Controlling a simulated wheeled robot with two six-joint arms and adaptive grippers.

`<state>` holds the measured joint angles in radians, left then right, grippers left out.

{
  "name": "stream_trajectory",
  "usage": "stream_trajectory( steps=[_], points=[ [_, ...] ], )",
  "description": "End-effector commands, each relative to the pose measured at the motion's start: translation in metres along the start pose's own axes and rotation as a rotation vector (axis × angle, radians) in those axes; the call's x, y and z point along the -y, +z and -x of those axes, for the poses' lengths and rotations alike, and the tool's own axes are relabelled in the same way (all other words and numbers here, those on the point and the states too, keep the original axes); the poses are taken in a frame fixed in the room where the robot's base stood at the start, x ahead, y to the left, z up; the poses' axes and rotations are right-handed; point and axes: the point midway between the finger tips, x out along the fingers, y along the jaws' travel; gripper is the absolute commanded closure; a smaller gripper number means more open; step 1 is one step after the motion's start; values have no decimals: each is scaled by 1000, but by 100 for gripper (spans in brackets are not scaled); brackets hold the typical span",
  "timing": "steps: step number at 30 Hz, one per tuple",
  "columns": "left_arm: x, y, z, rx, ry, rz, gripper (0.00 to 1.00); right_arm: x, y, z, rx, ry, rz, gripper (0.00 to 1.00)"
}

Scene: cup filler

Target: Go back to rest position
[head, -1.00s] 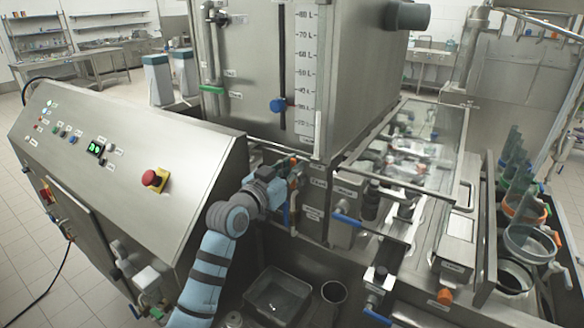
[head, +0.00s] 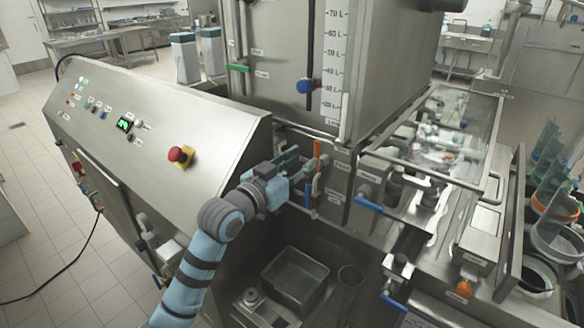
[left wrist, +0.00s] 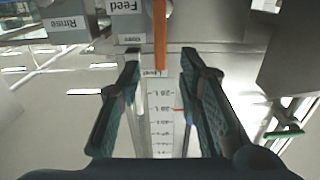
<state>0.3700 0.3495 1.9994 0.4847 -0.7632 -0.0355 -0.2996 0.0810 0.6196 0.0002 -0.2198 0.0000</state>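My left gripper (head: 308,165) is in front of the steel machine, below the big tank. The left wrist view shows its two teal fingers (left wrist: 160,65) spread apart with nothing held between them. An orange handle (head: 316,172) hangs vertically just beyond the fingertips. It also shows in the left wrist view (left wrist: 160,36), past the tips. I cannot tell whether a finger touches it. My right gripper is in neither current view.
A sloped control panel (head: 150,125) with a red emergency button (head: 180,155) stands left of my arm. The tank (head: 285,55) is above. A blue-handled valve (head: 369,205) is to the right. A grey basin (head: 296,278) lies below.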

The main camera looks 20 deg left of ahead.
Motion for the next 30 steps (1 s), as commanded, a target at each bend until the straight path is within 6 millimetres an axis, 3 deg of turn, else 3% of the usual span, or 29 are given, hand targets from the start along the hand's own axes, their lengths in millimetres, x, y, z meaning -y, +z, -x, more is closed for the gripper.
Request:
stream_trajectory(
  steps=[3,7,20,23,26,29,30],
  points=[
    [0,1,27,2,0,-7,68,0,0,0,0,0,0,60],
    [-1,0,43,1,1,-3,68,0,0,0,0,-1,0,60],
    [-1,0,44,0,1,0,68,1,0,0,0,-1,0,60],
    [-2,8,46,22,-1,0,68,1,0,0,0,-1,0,60],
    [-10,51,59,134,-17,2,68,2,0,0,0,-2,0,60],
    [-23,127,94,349,-48,1,68,2,0,0,0,-2,-1,60],
    [-29,158,114,448,-63,1,68,2,0,0,0,-2,-1,60]
  ],
)
